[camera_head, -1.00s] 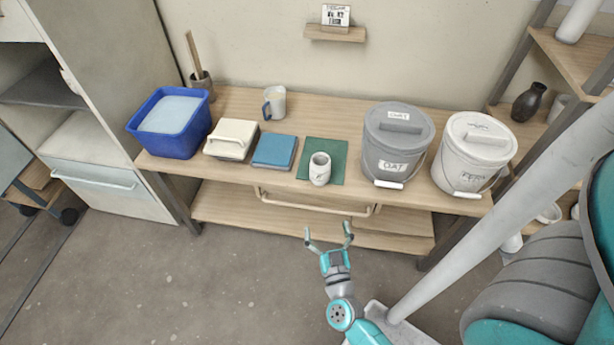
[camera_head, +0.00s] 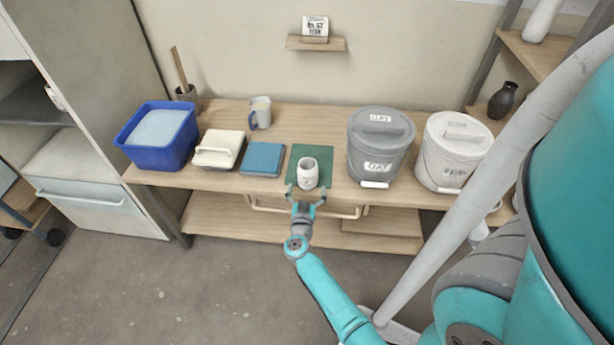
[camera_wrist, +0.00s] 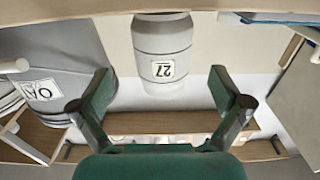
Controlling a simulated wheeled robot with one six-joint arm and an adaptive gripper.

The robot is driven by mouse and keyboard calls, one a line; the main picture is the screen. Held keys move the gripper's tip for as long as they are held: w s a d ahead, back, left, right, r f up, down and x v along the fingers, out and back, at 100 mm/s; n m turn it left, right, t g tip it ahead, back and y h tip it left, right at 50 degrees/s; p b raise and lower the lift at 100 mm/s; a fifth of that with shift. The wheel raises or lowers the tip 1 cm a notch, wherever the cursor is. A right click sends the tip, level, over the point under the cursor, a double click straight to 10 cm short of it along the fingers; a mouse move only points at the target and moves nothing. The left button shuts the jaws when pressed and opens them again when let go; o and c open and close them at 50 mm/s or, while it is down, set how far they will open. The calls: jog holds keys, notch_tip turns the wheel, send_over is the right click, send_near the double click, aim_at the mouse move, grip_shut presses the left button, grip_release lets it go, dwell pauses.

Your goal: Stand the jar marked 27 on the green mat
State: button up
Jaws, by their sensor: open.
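The jar marked 27 (camera_head: 308,175) is small and pale with a grey band. It stands upright at the front part of the green mat (camera_head: 323,156), open end up; its base is close to the mat's front edge. In the wrist view the jar (camera_wrist: 163,48) shows its 27 label upside down, because that view is inverted. My gripper (camera_head: 305,194) is open and empty just in front of the jar. In the wrist view its two fingers (camera_wrist: 160,92) are spread to either side of the jar's line, with the jar beyond the tips.
A grey bucket marked OAT (camera_head: 380,148) and a white bucket (camera_head: 452,150) stand right of the mat. A blue tile (camera_head: 262,160), a cream lidded box (camera_head: 219,148) and a blue tub (camera_head: 157,136) stand left. A mug (camera_head: 260,113) is behind. A rail (camera_head: 262,208) runs below the front edge.

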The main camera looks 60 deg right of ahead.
aim_at(307, 182)
jog(key=x, duration=0.6)
jog(key=shift+w+d+f, duration=0.1)
jog(key=shift+w+f, duration=0.05)
jog(key=shift+w, duration=0.1)
